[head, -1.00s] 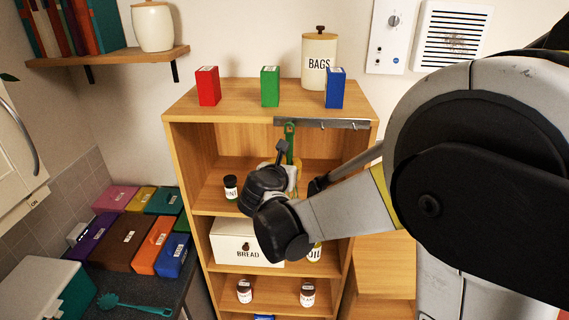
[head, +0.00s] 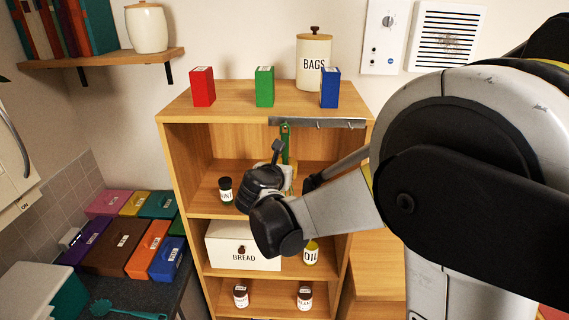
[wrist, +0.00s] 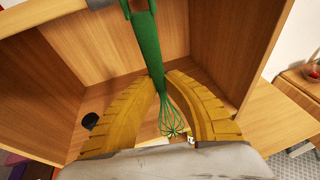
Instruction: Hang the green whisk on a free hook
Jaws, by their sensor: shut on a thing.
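The green whisk (wrist: 149,45) is held upright between the yellow-lined fingers of my gripper (wrist: 165,80). Its handle runs up out of the wrist view and its wire loops hang below the fingertips. In the head view the whisk's handle (head: 285,140) rises to the left part of the grey hook rail (head: 330,123), fixed at the front top edge of the shelf unit. I cannot tell whether the whisk's top loop is on a hook or in front of it. The small hooks show poorly. My wrist (head: 268,205) hides the lower whisk in the head view.
The wooden shelf unit (head: 185,150) surrounds the space behind the gripper. A dark-capped jar (head: 225,190) stands left on the upper shelf, with a bread box (head: 240,247) and oil bottle (head: 311,254) below. Red, green and blue boxes and a bags canister (head: 314,62) stand on top.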

